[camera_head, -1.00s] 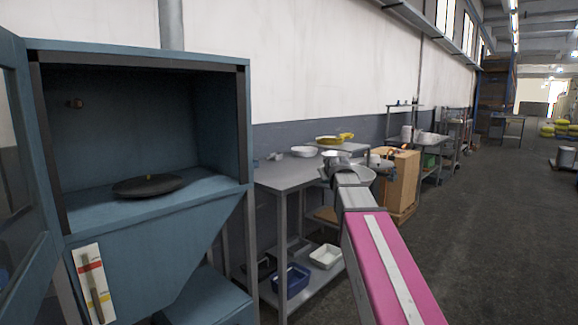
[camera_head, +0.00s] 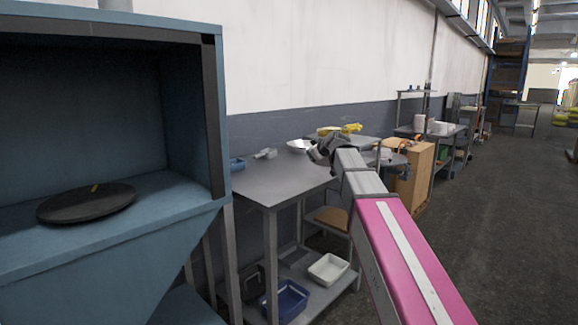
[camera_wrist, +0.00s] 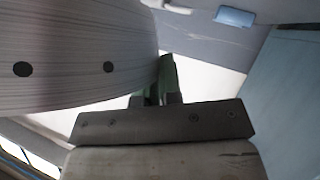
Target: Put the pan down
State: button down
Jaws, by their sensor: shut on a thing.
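The pan (camera_wrist: 75,50) fills the upper left of the wrist view, a large grey, finely lined curved surface with two dark round marks. My gripper (camera_wrist: 157,92) is shut on the pan; the exact contact is mostly hidden. In the head view my gripper (camera_head: 325,150) is at the end of my pink and grey arm, in front of the grey table's right side. A dark grey rounded shape (camera_head: 394,160) shows just right of the arm there and seems to be the pan, partly hidden by the arm.
A grey metal table (camera_head: 262,185) has a bare middle, with a small blue tray (camera_head: 237,164) and a white bowl (camera_head: 298,146) towards its back. An open blue cabinet (camera_head: 190,110) with a dark disc (camera_head: 87,203) inside stands left. A wooden box (camera_head: 413,178) stands behind the arm.

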jog(key=s+a+r+n+g+y, duration=0.2)
jog(key=a+n+g, duration=0.1)
jog(key=a, duration=0.5)
jog(key=s+a+r+n+g+y, duration=0.1)
jog(key=a+r+n+g+y, duration=0.15)
jog(key=a, duration=0.45)
send_over(299, 181)
jog(key=shift+n, duration=0.45)
notch_tip(299, 181, down, 8)
jog(key=shift+w+r, duration=0.15)
jog(key=shift+f, duration=2.1)
jog(key=c, duration=1.3)
grip_release()
jog(key=shift+h, duration=0.25)
